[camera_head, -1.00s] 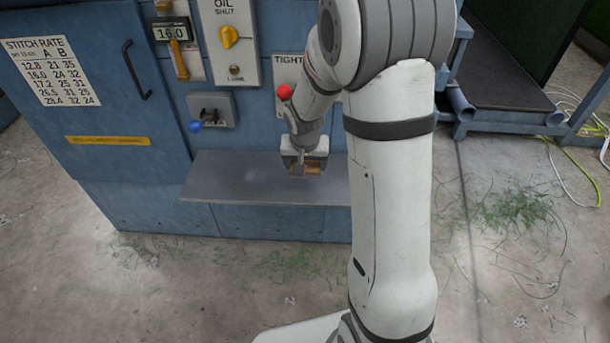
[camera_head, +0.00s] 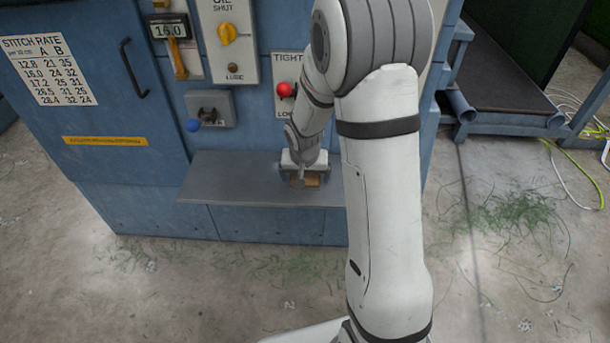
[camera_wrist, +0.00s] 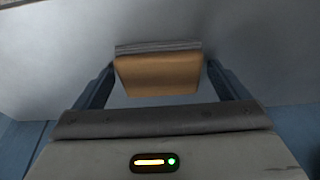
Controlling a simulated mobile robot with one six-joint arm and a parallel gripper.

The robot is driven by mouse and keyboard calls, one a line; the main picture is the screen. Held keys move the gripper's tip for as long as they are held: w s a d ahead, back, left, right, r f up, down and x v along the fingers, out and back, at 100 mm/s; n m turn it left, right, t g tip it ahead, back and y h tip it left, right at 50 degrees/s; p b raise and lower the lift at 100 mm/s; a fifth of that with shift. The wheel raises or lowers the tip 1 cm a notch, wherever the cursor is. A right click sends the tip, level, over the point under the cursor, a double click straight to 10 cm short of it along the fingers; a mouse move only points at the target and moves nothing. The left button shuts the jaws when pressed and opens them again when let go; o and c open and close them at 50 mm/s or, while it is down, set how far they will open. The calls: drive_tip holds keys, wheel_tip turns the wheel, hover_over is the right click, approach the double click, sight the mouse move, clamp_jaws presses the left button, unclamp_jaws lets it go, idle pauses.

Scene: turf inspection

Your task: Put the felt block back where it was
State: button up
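The felt block (camera_wrist: 158,76) is tan with a grey layer along its far edge in the wrist view. In the head view the block (camera_head: 311,181) shows as a small tan patch below my gripper (camera_head: 304,176), at the right part of the grey shelf (camera_head: 240,180). In the wrist view my gripper (camera_wrist: 160,66) has one finger at each side of the block, with the tips close against its edges. It appears shut on the block. The block is at or just above the shelf; its underside is hidden.
The blue machine (camera_head: 165,100) rises behind the shelf. It carries a red knob (camera_head: 284,90), a yellow knob (camera_head: 227,33) and a blue-tipped lever (camera_head: 193,125). The shelf's left part is bare. A dark conveyor (camera_head: 505,55) stands at the right.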

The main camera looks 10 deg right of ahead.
drive_tip(key=shift+o, duration=0.2)
drive_tip(key=shift+r+p, duration=0.35)
drive_tip(key=shift+r, duration=0.2)
drive_tip(key=d+p+v, duration=0.1)
drive_tip(key=p+v, duration=0.2)
drive_tip(key=v, duration=0.8)
drive_tip(key=s+r+n+g, duration=0.1)
drive_tip(key=s+r, duration=0.3)
drive_tip(key=s, duration=0.6)
drive_tip(key=s+r+n+y, duration=0.1)
drive_tip(key=s+r, duration=0.3)
drive_tip(key=s, duration=0.7)
drive_tip(key=shift+a+n+g, duration=0.4)
drive_tip(key=shift+a+n, duration=0.1)
drive_tip(key=shift+n, duration=0.2)
wheel_tip(320, 180, up, 23)
drive_tip(key=t+p, duration=0.1)
drive_tip(key=p, duration=1.9)
